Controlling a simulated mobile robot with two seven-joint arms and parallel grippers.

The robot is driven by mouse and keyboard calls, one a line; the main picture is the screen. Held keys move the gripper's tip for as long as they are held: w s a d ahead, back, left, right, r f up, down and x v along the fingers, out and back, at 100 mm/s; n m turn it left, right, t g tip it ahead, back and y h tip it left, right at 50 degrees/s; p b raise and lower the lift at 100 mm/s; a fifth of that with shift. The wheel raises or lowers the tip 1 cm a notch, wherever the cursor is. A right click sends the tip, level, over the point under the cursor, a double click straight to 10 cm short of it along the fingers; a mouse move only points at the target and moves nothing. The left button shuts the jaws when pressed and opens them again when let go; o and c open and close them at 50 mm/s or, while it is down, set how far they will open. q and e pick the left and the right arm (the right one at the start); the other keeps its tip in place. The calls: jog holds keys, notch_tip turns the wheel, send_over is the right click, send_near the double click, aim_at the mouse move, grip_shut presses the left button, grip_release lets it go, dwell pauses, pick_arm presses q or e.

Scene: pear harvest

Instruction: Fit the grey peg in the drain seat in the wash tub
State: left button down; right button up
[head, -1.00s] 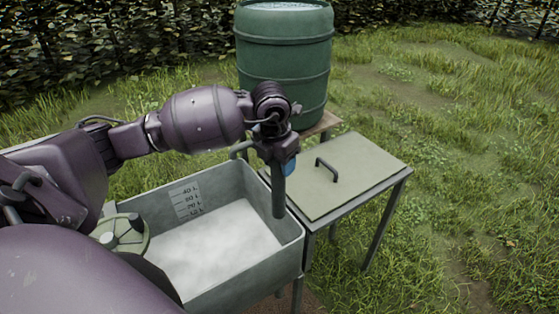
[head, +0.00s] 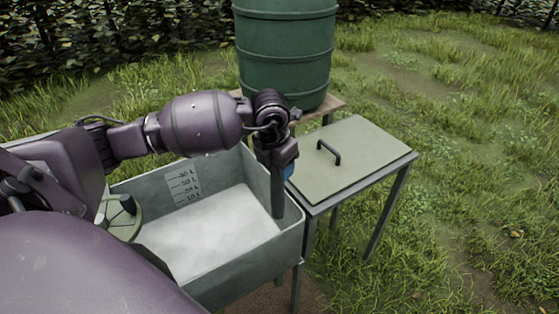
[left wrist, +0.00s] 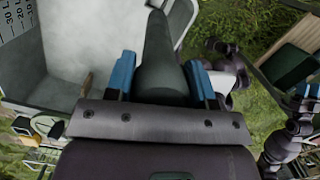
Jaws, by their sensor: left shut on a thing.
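My left gripper (head: 280,168) is shut on the grey peg (head: 277,197), which hangs down at the right end of the wash tub (head: 262,262). In the left wrist view the peg (left wrist: 160,62) stands between the blue fingers of my left gripper (left wrist: 160,82). The peg's lower end is in front of the tub's inner right side; whether it touches anything I cannot tell. The drain seat is not visible; the pale, cloudy contents (head: 208,235) cover the tub's bottom. My right gripper (left wrist: 306,92) seems to show small at the wrist view's right edge, its jaws unclear.
A table with a flat handled lid (head: 345,165) stands close to the tub's right side. A green barrel (head: 287,55) stands on a wooden stand behind. A green handwheel (head: 124,215) is at the tub's left. Open grass lies to the right.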

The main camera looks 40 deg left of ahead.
aim_at(278, 186)
pick_arm(q)
jog(key=shift+f+b, duration=1.15)
jog(key=shift+f, duration=1.4)
jog(key=shift+f+b, duration=0.45)
jog(key=shift+f, duration=0.5)
jog(key=shift+f+b, duration=0.6)
jog(key=shift+f, duration=0.7)
notch_tip(278, 186, down, 2)
jog(key=shift+b, duration=0.4)
jog(key=shift+f+b, duration=0.55)
jog(key=shift+f, duration=0.85)
jog(key=shift+f+b, duration=0.35)
jog(key=shift+f, duration=0.65)
pick_arm(e)
jog(key=shift+w+a+f, duration=0.1)
jog(key=shift+a+f, duration=0.1)
jog(key=shift+f, duration=1.2)
jog(key=shift+w+a+f, duration=0.1)
jog(key=shift+a+f, duration=0.1)
jog(key=shift+f, duration=1.2)
pick_arm(q)
jog(key=shift+r, duration=0.1)
pick_arm(e)
jog(key=shift+d+r, duration=0.15)
jog(key=shift+r, duration=0.05)
jog(key=shift+w+a+r, duration=0.1)
jog(key=shift+w+a, duration=0.05)
jog(key=shift+a, duration=0.05)
